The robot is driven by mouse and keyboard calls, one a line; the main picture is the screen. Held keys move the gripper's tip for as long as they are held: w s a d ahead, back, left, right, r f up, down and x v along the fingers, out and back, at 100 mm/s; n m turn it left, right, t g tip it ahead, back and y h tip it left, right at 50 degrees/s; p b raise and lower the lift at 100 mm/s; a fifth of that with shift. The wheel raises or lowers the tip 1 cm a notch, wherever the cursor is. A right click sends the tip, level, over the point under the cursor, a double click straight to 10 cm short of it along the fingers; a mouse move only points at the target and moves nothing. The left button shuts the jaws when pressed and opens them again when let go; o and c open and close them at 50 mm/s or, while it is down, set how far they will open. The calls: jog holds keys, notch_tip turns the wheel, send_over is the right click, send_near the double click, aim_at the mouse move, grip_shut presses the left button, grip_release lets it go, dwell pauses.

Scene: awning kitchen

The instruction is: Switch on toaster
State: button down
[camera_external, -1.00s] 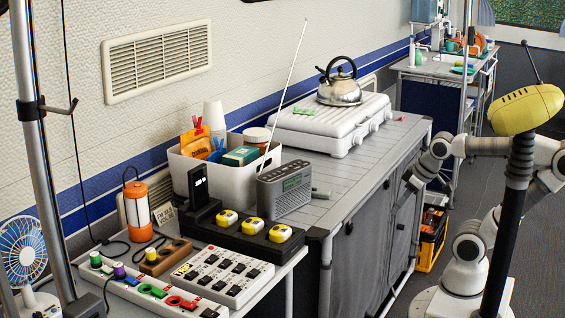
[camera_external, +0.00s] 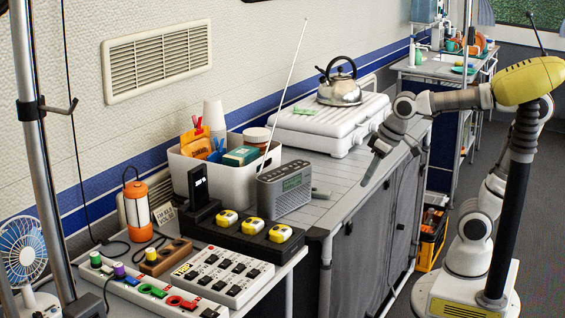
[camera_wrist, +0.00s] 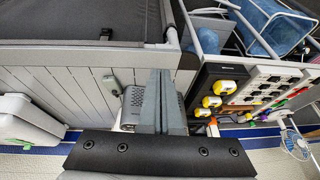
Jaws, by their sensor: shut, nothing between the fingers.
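I cannot make out a toaster in either view. The grey radio-like box (camera_external: 284,190) with a small display and a long aerial stands near the counter's front corner. Part of it also shows in the wrist view (camera_wrist: 128,106), behind my fingers. White power strips (camera_external: 222,275) with black sockets and a strip with coloured plugs and switches (camera_external: 150,290) lie on the lower table at the front. My gripper (camera_external: 372,172) is shut and empty, over the counter's front edge to the right of the grey box. Its closed fingers also show in the wrist view (camera_wrist: 160,100).
A white camping stove (camera_external: 325,130) with a steel kettle (camera_external: 340,88) stands behind. A white bin (camera_external: 225,172) full of items stands left of the grey box. A black charger with yellow batteries (camera_external: 240,235) is in front. The counter's front strip (camera_external: 345,190) is mostly clear.

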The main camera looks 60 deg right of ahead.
jog(key=w+a+r+g+p, duration=0.1)
jog(key=w+a+r+p, duration=0.45)
jog(key=w+a, duration=0.2)
jog(key=g+p, duration=0.3)
jog(key=p, duration=1.3)
send_over(250, 273)
jog(key=d, duration=0.2)
jog(key=f, duration=0.1)
jog(key=shift+d, duration=0.1)
jog(key=f, duration=0.4)
jog(key=a+f, duration=0.1)
jog(key=f, duration=0.8)
jog(key=shift+a+f, duration=0.3)
jog(key=shift+a, duration=0.05)
jog(key=shift+f, duration=0.15)
